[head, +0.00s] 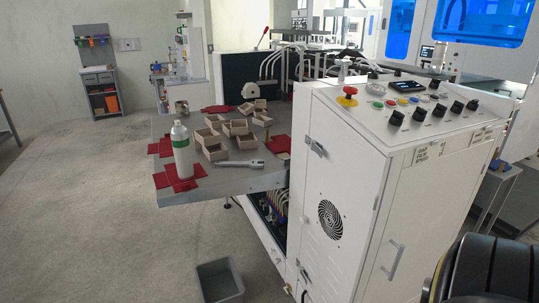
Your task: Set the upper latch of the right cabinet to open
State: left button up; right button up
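The white cabinet (345,185) stands at the right, with a sloped control panel on top and a round fan vent in its door. The upper latch (315,147) is a small metal piece near the top left edge of that door. It is too small to tell how it is set. A lower latch (304,275) shows near the bottom of the same edge. Neither of my grippers is in view, and nothing touches the upper latch.
A grey table (225,182) left of the cabinet holds small open boxes (236,127), red flat blanks (180,184), a bottle (181,150) and a wrench (243,163). A grey bin (220,281) stands on the floor. A dark curved shape (485,272) fills the lower right corner. Floor at left is clear.

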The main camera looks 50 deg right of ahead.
aim_at(314, 147)
jog(key=u, duration=0.05)
jog(key=i, duration=1.65)
jog(key=z, duration=1.05)
